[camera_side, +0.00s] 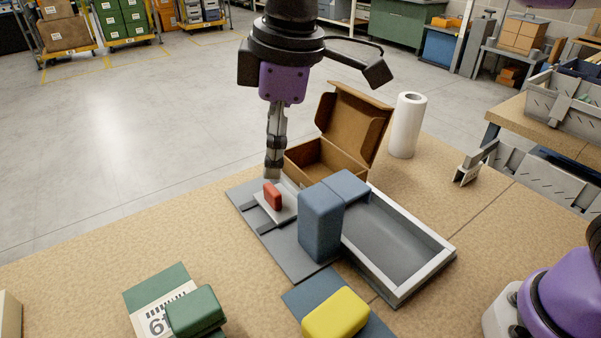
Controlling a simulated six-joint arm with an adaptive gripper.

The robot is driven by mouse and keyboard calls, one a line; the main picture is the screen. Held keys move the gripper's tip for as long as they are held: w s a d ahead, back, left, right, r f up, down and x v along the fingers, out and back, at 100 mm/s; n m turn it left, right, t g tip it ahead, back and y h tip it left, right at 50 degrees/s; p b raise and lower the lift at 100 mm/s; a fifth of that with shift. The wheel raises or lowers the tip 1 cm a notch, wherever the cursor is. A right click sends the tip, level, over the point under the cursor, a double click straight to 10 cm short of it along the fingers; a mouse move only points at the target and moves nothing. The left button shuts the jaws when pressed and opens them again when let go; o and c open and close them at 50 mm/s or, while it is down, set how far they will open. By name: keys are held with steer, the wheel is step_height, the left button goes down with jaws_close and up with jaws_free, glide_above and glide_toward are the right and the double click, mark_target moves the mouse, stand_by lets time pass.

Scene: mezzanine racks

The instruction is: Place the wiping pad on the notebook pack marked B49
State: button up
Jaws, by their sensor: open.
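My gripper (273,170) points down just behind a small red block (272,196); it is seen edge-on, its jaws are open and nothing shows between them. The red block stands on a light plate on a grey board (298,262). A green pad-like block (195,311) lies on a green pack (158,283) with a white label, covering part of it; the visible characters look upside down, possibly 49. A yellow pad-like block (335,313) lies on a dark blue pack (300,297), whose marking is hidden. Which block is the wiping pad, I cannot tell.
Tall blue-grey blocks (320,227) stand between the grey board and an empty grey tray (443,250). An open cardboard box (308,160) and a white roll (406,125) stand behind.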

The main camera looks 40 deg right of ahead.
steer(key=s+d+r+m+t, duration=0.1)
steer(key=d+m, duration=0.1)
steer(key=d, duration=0.3)
steer(key=s+d+r+m, duration=0.1)
steer(key=s+d+m, duration=0.15)
steer(key=d, duration=0.25)
steer(key=s+d+f+m+t, duration=0.1)
steer(key=s+d+f+m, duration=0.1)
steer(key=s+d+m, duration=0.1)
steer(key=s+d+f+m+t+h, duration=0.1)
steer(key=s+d+f+m, duration=0.2)
steer(key=d, duration=0.5)
steer(key=s+m, duration=0.1)
steer(key=s, duration=0.1)
steer(key=shift+s+f+t, duration=0.3)
steer(key=shift+f+t, duration=0.05)
steer(key=shift+t, duration=0.05)
